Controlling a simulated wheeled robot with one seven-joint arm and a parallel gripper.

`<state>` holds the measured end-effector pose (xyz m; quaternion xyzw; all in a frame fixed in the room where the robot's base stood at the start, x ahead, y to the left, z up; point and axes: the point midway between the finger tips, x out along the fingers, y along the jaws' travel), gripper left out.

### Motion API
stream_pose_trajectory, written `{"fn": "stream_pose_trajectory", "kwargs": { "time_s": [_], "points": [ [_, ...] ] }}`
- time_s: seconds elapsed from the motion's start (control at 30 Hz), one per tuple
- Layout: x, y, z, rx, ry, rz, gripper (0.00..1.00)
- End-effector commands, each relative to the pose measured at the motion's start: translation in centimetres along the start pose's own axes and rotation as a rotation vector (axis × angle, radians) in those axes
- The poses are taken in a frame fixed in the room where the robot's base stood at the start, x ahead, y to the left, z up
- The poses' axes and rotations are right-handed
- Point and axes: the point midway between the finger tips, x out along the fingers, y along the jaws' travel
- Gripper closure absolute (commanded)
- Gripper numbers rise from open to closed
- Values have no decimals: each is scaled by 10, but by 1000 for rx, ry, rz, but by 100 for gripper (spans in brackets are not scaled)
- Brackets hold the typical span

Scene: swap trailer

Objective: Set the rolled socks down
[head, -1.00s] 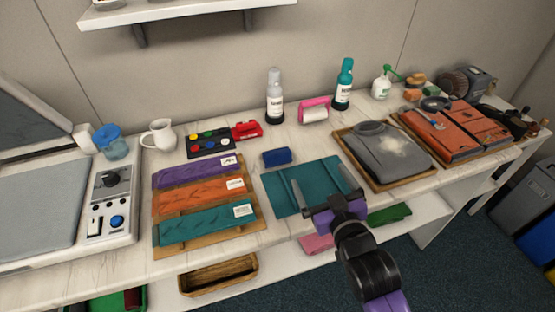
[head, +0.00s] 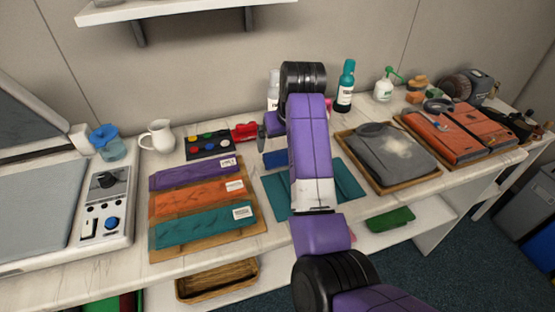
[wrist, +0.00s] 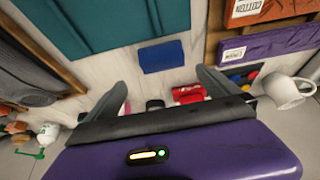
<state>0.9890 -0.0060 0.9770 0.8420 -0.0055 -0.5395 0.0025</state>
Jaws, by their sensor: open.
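A small dark blue bundle (head: 275,159), the only thing here that may be the rolled socks, lies on the white tabletop just behind the teal folded cloth (head: 350,180). My arm partly covers it in the head view. In the wrist view the blue bundle (wrist: 162,56) rests on the table, apart from the fingers. My gripper (wrist: 165,88) is open, with nothing between its two grey fingers. In the head view my gripper is mostly hidden behind my arm; one grey finger shows to the left of it.
A paint palette (head: 208,143), a red object (head: 245,131) and a white jug (head: 158,136) stand behind and left. A tray of purple, orange and teal cloths (head: 255,225) lies left. A grey garment on a tray (head: 390,150) lies right. Bottles stand at the back.

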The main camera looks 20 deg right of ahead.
Motion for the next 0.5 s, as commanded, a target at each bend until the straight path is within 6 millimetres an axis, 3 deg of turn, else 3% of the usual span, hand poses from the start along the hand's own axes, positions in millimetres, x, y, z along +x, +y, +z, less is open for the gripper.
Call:
{"fn": "stream_pose_trajectory", "kwargs": {
  "time_s": [0.17,0.5],
  "points": [
    [7,-4,5,-4,-44,-14,0],
    [44,-6,5,-4,-44,-15,0]
  ]
}}
